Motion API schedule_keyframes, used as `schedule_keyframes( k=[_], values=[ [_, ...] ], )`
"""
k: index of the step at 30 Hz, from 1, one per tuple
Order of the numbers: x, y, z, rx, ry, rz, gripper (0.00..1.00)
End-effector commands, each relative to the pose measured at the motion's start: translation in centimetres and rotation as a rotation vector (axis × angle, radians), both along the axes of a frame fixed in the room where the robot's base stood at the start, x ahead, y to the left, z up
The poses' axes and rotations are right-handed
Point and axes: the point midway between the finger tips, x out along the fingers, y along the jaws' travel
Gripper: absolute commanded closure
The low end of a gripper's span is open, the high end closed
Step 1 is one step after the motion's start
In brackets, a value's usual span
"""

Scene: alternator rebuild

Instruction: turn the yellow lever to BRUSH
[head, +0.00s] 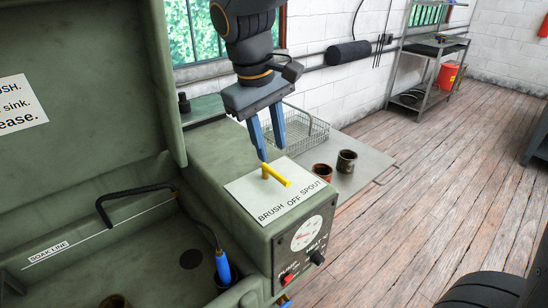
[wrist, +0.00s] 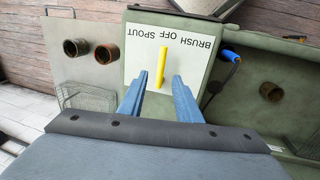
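The yellow lever (head: 277,176) sits on a white label plate (head: 247,191) atop the green cabinet. The plate reads BRUSH, OFF and SPOUT. My gripper (head: 271,152) is open and empty, pointing down over the lever's pivot end. In the wrist view the lever shows between the two blue fingertips (wrist: 157,82), with a gap on each side. I cannot tell exactly how high the fingertips are above the plate.
A green wash basin with a raised lid (head: 95,90) is at left, with a blue-handled brush (head: 223,268) in it. A wire basket (head: 300,128) and two cups (head: 346,162) stand on a grey side shelf. A dial (head: 307,232) is on the cabinet front.

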Motion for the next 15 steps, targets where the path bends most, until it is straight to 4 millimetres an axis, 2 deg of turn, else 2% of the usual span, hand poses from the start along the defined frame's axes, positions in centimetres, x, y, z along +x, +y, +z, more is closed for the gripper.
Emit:
schedule_keyframes(
  k=[9, 15],
  values=[
    [0.2, -0.6, -4.5, -0.002, 0.006, 0.005, 0.69],
    [0.6, -1.0, -6.6, -0.001, 0.003, 0.002, 0.69]
  ],
)
